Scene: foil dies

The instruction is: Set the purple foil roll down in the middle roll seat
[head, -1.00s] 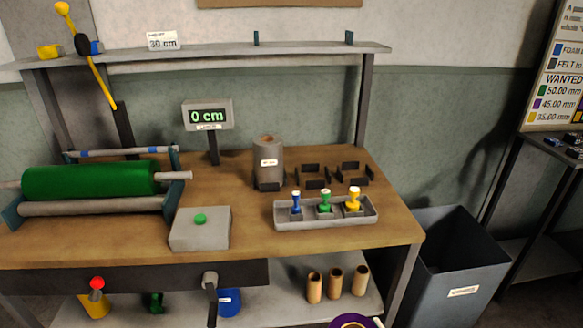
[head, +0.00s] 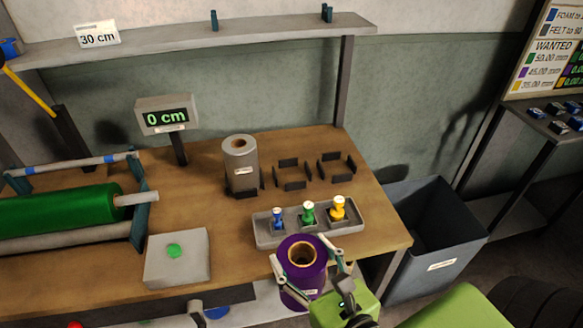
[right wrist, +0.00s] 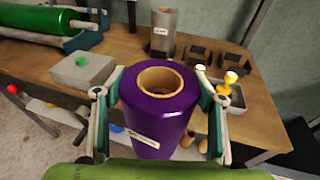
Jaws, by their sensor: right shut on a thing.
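The purple foil roll (head: 302,277) stands upright with its open core facing up. My right gripper (head: 306,260) is shut around its sides and holds it at the front edge of the workbench, in front of the stamp tray. In the right wrist view the purple roll (right wrist: 160,112) sits between both fingers, with a white label on its side. The middle roll seat (head: 291,186) is a ring of dark brackets, empty, farther back on the bench. A grey roll (head: 240,165) stands upright in the left seat. The right seat (head: 337,179) is empty. My left gripper is not in view.
A grey tray (head: 262,236) with blue, green and yellow stamps lies between the held roll and the seats. A box with a green button (head: 177,258) is to the left. A "0 cm" display (head: 166,116) stands behind it. A grey bin (head: 432,235) is at right.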

